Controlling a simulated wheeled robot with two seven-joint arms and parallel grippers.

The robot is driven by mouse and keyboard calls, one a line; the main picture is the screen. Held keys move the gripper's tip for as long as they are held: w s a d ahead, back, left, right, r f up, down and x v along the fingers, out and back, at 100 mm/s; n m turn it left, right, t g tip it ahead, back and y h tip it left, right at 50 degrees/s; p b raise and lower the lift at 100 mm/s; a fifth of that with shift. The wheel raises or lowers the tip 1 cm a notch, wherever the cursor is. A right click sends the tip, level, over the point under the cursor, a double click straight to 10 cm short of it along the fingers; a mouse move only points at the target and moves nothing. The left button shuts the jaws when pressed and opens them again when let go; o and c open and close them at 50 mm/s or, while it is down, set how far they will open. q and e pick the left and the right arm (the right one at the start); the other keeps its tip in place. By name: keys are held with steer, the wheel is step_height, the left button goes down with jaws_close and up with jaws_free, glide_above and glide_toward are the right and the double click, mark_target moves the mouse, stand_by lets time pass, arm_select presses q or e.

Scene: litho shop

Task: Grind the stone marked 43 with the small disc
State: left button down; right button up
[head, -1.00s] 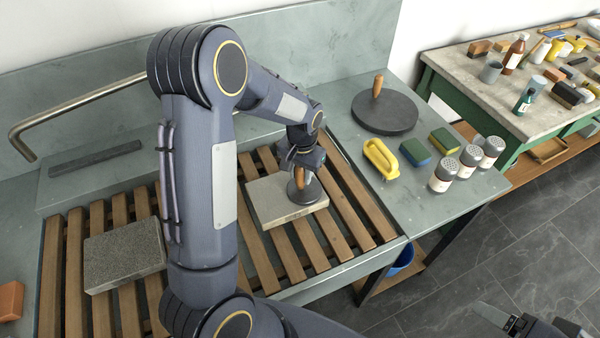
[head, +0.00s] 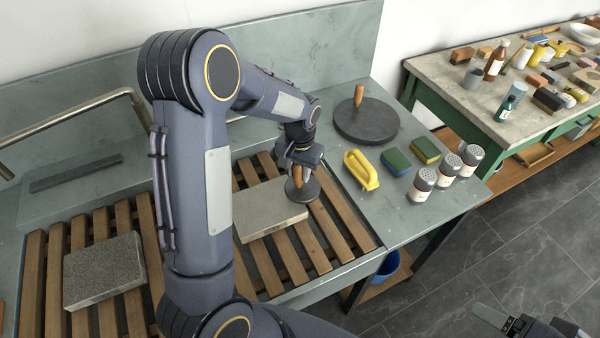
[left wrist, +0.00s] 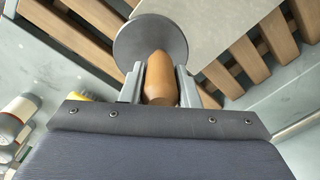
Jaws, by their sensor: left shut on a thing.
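My left gripper (head: 298,172) is shut on the wooden handle (left wrist: 160,82) of the small disc (head: 308,191). The grey disc also shows in the left wrist view (left wrist: 135,38). The disc is at the back right edge of a pale stone slab (head: 268,212) and partly overhangs it; I cannot tell whether it touches the face. This stone also shows in the left wrist view (left wrist: 205,15). A darker grey stone (head: 103,270) lies to the left. I can read no number on either stone. My right gripper (head: 493,316) is at the lower right, partly cut off.
Both stones lie on a wooden slatted rack (head: 345,222) in the sink. A cluttered bench (head: 440,78) is beyond.

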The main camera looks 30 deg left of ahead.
arm_select(q)
steer(key=shift+w+r+p, duration=0.15)
steer(key=shift+r+p, duration=0.1)
steer(key=shift+r, duration=0.3)
steer(key=shift+w+r+p, duration=0.15)
steer(key=shift+r+p, duration=0.1)
steer(key=shift+r, duration=0.25)
steer(key=shift+s+r+p, duration=0.1)
steer(key=shift+r+p, duration=0.85)
steer(key=shift+r, duration=0.45)
